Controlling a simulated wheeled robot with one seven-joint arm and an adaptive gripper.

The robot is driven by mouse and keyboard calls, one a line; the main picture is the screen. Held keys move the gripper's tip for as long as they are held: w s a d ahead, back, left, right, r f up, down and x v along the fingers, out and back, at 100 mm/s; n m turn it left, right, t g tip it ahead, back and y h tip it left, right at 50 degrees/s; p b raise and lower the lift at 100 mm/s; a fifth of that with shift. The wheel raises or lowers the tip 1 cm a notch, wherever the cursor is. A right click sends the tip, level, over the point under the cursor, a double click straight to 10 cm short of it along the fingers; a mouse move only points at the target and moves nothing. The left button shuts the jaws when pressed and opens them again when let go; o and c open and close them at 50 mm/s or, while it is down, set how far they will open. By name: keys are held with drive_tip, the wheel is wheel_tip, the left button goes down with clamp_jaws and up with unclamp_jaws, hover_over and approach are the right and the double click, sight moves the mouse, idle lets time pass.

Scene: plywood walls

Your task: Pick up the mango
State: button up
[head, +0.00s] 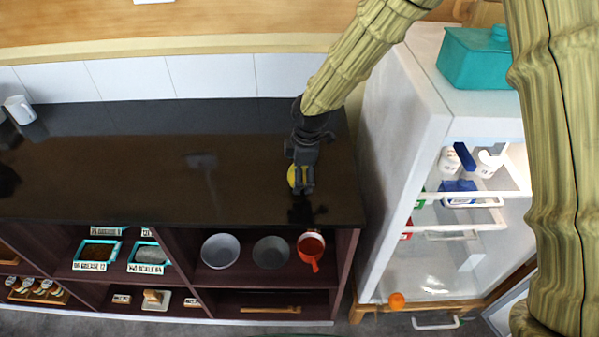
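A yellow rounded fruit, which looks like the mango (292,177), shows at my gripper above the right part of the dark counter. My gripper (303,184) points down with its dark fingers around the fruit and appears shut on it. The fingers hide much of the fruit's right side. A dark reflection or shadow lies on the counter just below the gripper, apart from the fingertips, so the fruit seems to be a little above the surface.
The glossy counter (120,178) is mostly clear. Shelves below hold a grey bowl (220,250), another bowl (270,252) and a red pan (311,246). A white open fridge (385,150) stands close on the right, with a teal container (478,60) on top. An orange fruit (396,301) sits at its base.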

drive_tip(key=shift+f, duration=0.35)
drive_tip(key=c, duration=1.1)
drive_tip(key=shift+r, duration=0.1)
